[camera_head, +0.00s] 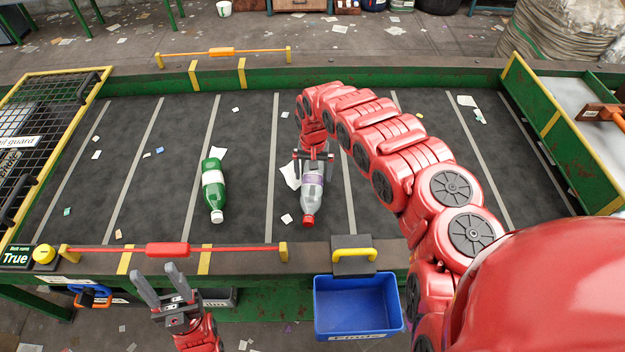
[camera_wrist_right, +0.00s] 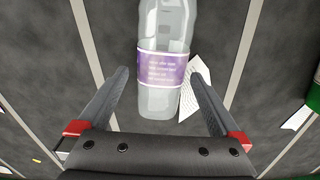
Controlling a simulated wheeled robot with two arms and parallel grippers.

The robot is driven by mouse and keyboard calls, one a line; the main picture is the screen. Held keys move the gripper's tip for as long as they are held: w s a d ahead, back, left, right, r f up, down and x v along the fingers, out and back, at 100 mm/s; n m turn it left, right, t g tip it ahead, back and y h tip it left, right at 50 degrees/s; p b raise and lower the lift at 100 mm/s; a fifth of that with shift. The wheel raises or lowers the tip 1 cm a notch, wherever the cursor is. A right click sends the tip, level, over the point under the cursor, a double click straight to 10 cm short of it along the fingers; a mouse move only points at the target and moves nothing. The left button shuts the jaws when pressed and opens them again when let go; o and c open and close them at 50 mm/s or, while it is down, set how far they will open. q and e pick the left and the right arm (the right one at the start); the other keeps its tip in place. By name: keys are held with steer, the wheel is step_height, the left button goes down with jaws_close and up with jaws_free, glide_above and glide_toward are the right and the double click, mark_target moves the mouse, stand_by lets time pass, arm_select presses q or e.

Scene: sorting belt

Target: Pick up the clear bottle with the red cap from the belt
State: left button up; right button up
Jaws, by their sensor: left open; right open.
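The clear bottle with the red cap (camera_head: 312,190) lies on the dark belt (camera_head: 255,130), cap toward the near edge. It also shows in the right wrist view (camera_wrist_right: 163,60) with a purple and white label. My right gripper (camera_head: 314,160) is over the bottle's base end. Its two fingers (camera_wrist_right: 160,85) are open, one on each side of the bottle, with gaps to it. In the head view the arm and gripper hide part of the base end. My left gripper (camera_head: 160,281) is open and empty in front of the belt's near edge.
A green bottle with a white cap (camera_head: 213,190) lies on the belt to the left. A blue bin (camera_head: 357,308) stands at the near edge, below a yellow handle (camera_head: 354,254). A red bar (camera_head: 170,249) runs along the near rim. Paper scraps dot the belt.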

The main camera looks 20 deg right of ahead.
steer(key=shift+a+f, duration=0.1)
steer(key=shift+f, duration=0.35)
steer(key=shift+a+f+p, duration=0.1)
steer(key=shift+f+p, duration=0.25)
steer(key=shift+f, duration=1.05)
steer(key=c, duration=1.2)
steer(key=shift+r, duration=0.1)
